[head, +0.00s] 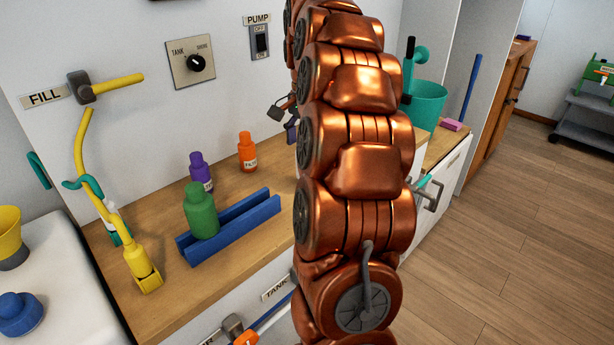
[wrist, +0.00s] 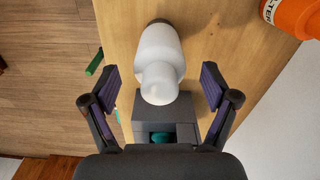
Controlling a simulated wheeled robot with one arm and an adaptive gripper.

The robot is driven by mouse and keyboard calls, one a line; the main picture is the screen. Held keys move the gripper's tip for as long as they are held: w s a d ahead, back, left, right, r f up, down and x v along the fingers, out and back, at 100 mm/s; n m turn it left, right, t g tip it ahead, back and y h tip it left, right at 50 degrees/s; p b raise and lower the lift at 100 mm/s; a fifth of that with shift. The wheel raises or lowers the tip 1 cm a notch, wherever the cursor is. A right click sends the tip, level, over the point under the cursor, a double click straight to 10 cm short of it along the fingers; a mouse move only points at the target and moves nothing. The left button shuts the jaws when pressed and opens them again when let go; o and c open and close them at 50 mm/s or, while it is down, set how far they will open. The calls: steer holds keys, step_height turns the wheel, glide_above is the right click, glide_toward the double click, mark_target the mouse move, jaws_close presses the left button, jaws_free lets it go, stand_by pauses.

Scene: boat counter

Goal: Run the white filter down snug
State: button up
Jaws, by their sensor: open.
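The white filter (wrist: 160,60) is in the middle of the wrist view, with a wide body and a narrower neck towards me. A dark grey block (wrist: 148,112) with a teal part (wrist: 162,138) in its opening lies just below it, and the filter's neck overlaps its edge. I cannot tell whether the filter is seated in anything. My gripper (wrist: 161,82) is open, with one finger on each side of the filter and a gap on both sides. In the head view I cannot make out the filter; my copper arm covers that part of the counter.
An orange bottle (wrist: 292,16) stands at upper right in the wrist view.

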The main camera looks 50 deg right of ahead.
steer(key=shift+n, duration=0.3)
steer(key=shift+r+n+p, duration=0.1)
steer(key=shift+n+p, duration=0.3)
steer(key=shift+n, duration=0.5)
steer(key=shift+n+p, duration=0.5)
steer(key=shift+n, duration=0.4)
